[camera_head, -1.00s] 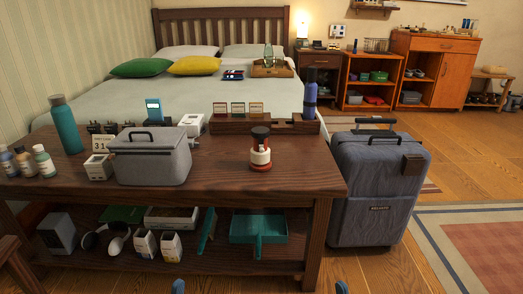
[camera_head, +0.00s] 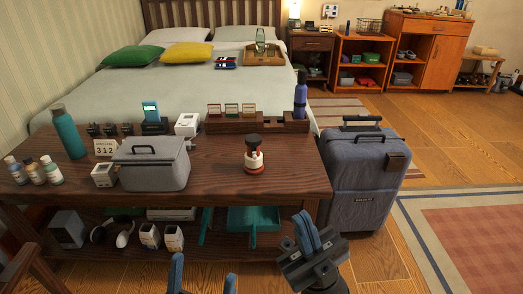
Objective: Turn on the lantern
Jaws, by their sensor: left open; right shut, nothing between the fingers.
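The lantern (camera_head: 254,158) is small, with a black top, a white middle and a red base. It stands upright on the dark wooden table (camera_head: 221,178), right of a grey case. I cannot tell whether it is lit. My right gripper (camera_head: 306,230) has blue fingers that are shut and empty. It is in front of the table, lower right of the lantern and apart from it. My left gripper (camera_head: 203,276) shows only its two blue fingertips at the bottom edge. They are spread apart with nothing between them, well below the lantern in the picture.
The grey case (camera_head: 152,166) stands left of the lantern. A wooden rack (camera_head: 235,125) and a blue bottle (camera_head: 300,95) stand behind it. A dark suitcase (camera_head: 365,180) is right of the table. The tabletop around the lantern is clear. A teal bin (camera_head: 262,219) sits on the lower shelf.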

